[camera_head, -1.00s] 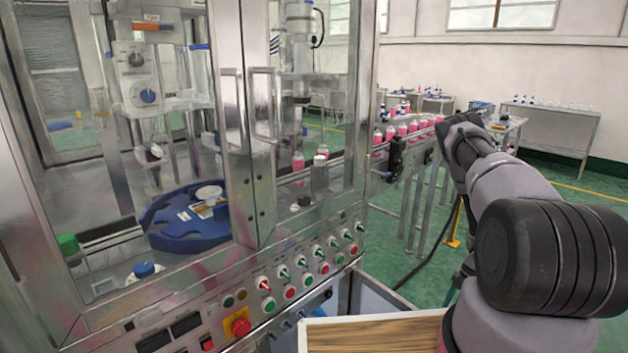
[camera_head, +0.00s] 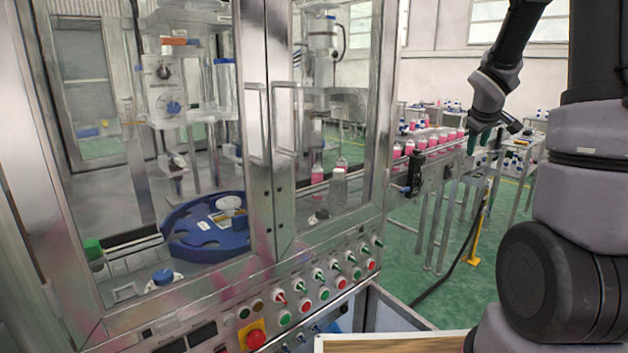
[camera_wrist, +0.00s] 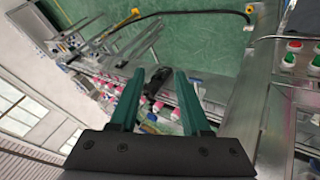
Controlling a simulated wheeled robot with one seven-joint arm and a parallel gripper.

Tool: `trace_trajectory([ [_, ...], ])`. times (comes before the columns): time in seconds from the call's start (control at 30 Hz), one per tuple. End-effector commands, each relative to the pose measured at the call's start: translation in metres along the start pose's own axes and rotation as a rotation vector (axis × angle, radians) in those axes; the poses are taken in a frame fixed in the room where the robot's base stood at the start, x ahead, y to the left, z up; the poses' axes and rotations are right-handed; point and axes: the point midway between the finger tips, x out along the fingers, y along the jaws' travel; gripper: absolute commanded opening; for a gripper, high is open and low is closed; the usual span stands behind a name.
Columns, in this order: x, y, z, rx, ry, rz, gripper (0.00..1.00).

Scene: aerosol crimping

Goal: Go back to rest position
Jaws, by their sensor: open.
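My gripper (camera_wrist: 159,100) shows in the wrist view with its two green fingers apart and nothing between them. In the head view my gripper (camera_head: 483,138) points down near the conveyor, seen small and side-on. My arm is folded up along the right side of the head view, clear of the machine. In the wrist view the conveyor with pink bottles (camera_wrist: 180,112) lies beyond the fingertips, with a gap that I cannot measure.
The crimping machine (camera_head: 262,200) fills the left, its glass doors shut. Its button panel (camera_head: 310,290) faces me. A row of pink bottles (camera_head: 435,140) stands on the conveyor. A wooden-topped surface (camera_head: 395,344) is at the bottom. Green floor (camera_head: 425,270) is open beyond it.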

Motion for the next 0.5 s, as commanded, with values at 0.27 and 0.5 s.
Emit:
trace_trajectory([
  [0.27, -0.145, -0.045, 0.016, 0.419, 0.017, -0.094, 0.47],
  [0.5, -0.247, -0.116, 0.049, 0.710, 0.014, -0.280, 0.47],
])
